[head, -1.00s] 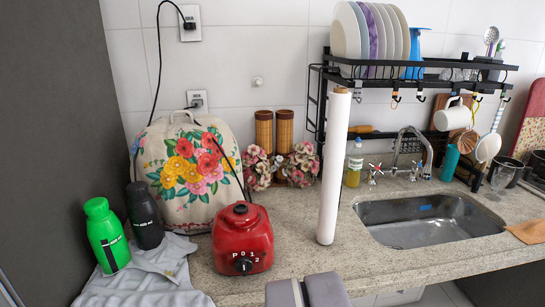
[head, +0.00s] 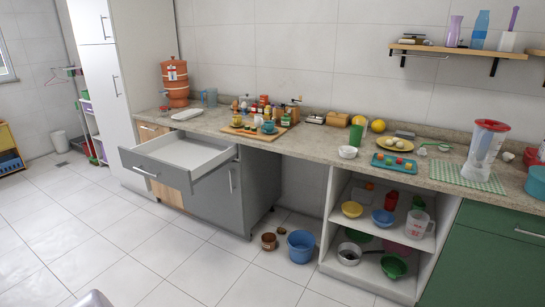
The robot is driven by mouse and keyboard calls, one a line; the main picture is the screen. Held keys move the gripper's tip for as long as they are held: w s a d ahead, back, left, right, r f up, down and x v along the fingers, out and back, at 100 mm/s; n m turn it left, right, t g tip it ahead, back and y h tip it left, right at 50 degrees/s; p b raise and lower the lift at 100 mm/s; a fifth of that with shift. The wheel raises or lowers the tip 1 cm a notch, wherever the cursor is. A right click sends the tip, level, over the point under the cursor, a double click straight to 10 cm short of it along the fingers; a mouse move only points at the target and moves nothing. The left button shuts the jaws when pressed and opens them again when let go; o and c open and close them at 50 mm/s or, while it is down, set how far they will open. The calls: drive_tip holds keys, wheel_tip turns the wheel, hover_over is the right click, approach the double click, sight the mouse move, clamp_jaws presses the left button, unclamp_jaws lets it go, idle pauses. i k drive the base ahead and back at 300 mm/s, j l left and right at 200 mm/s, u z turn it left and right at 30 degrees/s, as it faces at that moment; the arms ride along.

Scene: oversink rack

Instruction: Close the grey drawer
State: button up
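The grey drawer (head: 155,171) is pulled far out of the grey cabinet (head: 220,200) under the counter, left of the middle in the head view. Its front faces the lower left and carries a pale bar handle (head: 145,172). The white inside (head: 185,152) looks empty. The cabinet door below it is shut. My gripper is not in view. Only a small rounded grey piece, possibly part of my arm, shows at the bottom left edge, apart from the drawer.
The tiled floor in front of the drawer is clear. A blue bucket (head: 301,246) and brown pots (head: 269,241) stand on the floor right of the cabinet. An open shelf unit (head: 330,220) with bowls is further right. The counter (head: 330,142) above holds many items.

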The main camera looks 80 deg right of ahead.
sight(178, 159)
drive_tip(key=l+z, duration=0.1)
drive_tip(key=z, duration=1.5)
drive_tip(key=i+u, duration=0.2)
drive_tip(key=i, duration=0.3)
drive_tip(key=i+u, duration=0.25)
drive_tip(key=i, duration=0.25)
drive_tip(key=i+l+u, duration=0.2)
drive_tip(key=i, duration=0.3)
drive_tip(key=i+l+u, duration=0.2)
drive_tip(key=i, duration=0.25)
drive_tip(key=i+j, duration=0.05)
drive_tip(key=j, duration=0.05)
